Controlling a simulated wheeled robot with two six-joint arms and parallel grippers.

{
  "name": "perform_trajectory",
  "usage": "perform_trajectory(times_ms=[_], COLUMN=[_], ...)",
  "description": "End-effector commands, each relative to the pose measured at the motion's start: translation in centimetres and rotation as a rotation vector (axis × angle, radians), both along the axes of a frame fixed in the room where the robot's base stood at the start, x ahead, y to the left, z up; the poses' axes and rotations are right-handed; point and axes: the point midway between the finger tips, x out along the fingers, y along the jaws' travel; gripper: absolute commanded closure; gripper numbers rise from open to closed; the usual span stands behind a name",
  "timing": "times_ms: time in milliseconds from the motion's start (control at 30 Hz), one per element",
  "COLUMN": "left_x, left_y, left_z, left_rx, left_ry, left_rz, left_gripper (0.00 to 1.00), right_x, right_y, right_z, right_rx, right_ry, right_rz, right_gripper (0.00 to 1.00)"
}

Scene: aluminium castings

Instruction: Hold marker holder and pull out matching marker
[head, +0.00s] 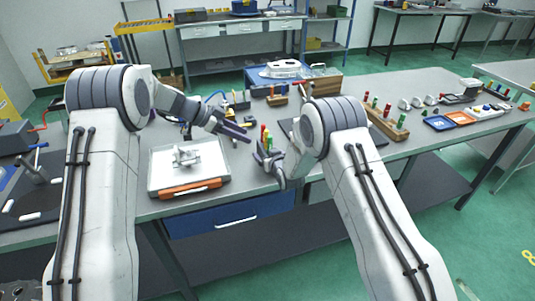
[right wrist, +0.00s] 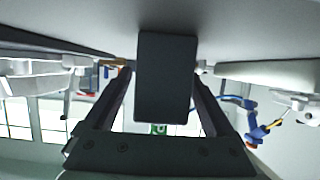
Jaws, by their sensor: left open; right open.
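A small group of upright coloured markers (head: 265,135), with red, yellow and green showing, stands near the table's front edge in the head view. Their holder is mostly hidden behind my right gripper (head: 268,160), which is open just in front of and below them. My left gripper (head: 238,132) is open and points right toward the markers, a little to their left. In the right wrist view my right gripper's dark fingers (right wrist: 160,112) stand apart, with a dark block (right wrist: 165,78) in the middle of the picture. I cannot tell what that block is.
A white tray (head: 165,183) with a light metal part and an orange-handled tool (head: 190,189) lies at left. A wooden block (head: 392,128) with coloured pegs stands right of my right arm. Blue and orange trays (head: 438,124) lie further right. Cluttered objects fill the table's back.

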Motion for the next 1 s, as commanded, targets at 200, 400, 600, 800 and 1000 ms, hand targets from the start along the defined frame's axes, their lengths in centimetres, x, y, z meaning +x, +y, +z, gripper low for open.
perform_trajectory(times_ms=[200, 400, 600, 800, 1000], left_x=[-0.01, 0.00, 0.00, -0.01, -0.15], left_y=[0.02, 0.01, 0.00, -0.02, -0.35], left_z=[0.00, 0.00, 0.00, 0.00, -0.01], left_rx=[0.000, 0.000, 0.000, 0.000, 0.019], left_ry=[0.000, 0.000, 0.000, 0.000, -0.012], left_rz=[0.000, 0.000, 0.000, 0.000, -0.024], left_gripper=[0.50, 0.50, 0.50, 0.50, 0.45], right_x=[0.74, 0.74, 0.73, 0.74, 0.73], right_y=[0.28, 0.27, 0.25, 0.23, 0.23], right_z=[-0.34, -0.33, -0.30, -0.30, -0.29], right_rx=[0.000, 0.000, 0.000, 0.000, 0.000], right_ry=[0.000, 0.001, 0.000, 0.000, 0.000], right_rz=[0.000, 0.000, 0.000, 0.000, 0.000], right_gripper=[0.11, 0.11, 0.84, 1.00, 1.00])
